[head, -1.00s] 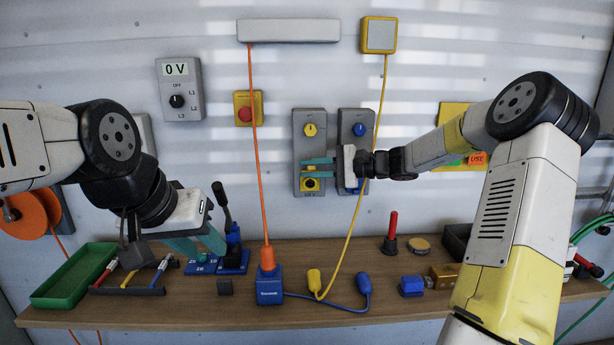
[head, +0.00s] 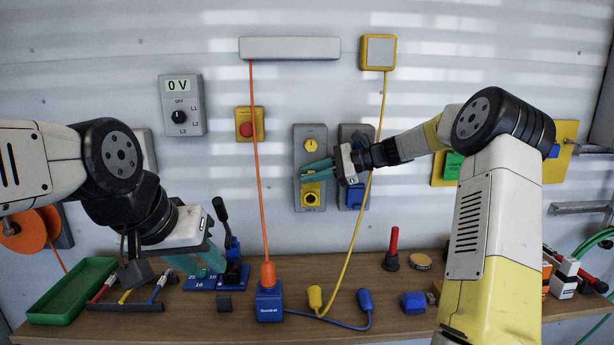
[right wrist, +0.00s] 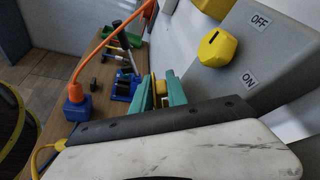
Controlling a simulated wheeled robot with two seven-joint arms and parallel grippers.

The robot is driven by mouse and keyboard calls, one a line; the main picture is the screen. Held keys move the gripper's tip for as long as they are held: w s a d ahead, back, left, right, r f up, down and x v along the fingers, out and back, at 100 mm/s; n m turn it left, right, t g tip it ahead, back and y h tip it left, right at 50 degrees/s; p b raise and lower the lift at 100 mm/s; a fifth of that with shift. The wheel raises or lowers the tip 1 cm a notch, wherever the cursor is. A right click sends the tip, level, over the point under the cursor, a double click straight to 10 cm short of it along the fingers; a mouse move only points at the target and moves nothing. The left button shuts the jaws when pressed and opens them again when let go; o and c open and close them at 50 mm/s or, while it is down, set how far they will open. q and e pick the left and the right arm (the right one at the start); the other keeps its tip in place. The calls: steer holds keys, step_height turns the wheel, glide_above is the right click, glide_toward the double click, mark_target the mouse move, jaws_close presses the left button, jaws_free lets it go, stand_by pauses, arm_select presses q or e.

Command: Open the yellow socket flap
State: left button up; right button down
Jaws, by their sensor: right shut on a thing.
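The yellow socket (head: 311,197) sits low on the left grey wall panel (head: 297,150), below a yellow knob (head: 311,145). A dark round middle shows on its face. My right gripper (head: 304,172) reaches in from the right, its teal fingers slanting across the panel just above that face. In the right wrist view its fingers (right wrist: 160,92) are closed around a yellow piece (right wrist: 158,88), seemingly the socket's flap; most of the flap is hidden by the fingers. My left gripper (head: 200,264) hangs open and empty low over the workbench at the left.
A second grey panel with a blue knob and blue socket (head: 355,196) stands to the right, partly behind my right gripper. An orange cable (head: 256,170) and a yellow cable (head: 362,215) hang nearby. The workbench (head: 240,325) below holds a green tray (head: 68,292) and plugs.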

steer(key=shift+w+r, duration=0.1)
steer(key=c, duration=1.4)
jaws_free()
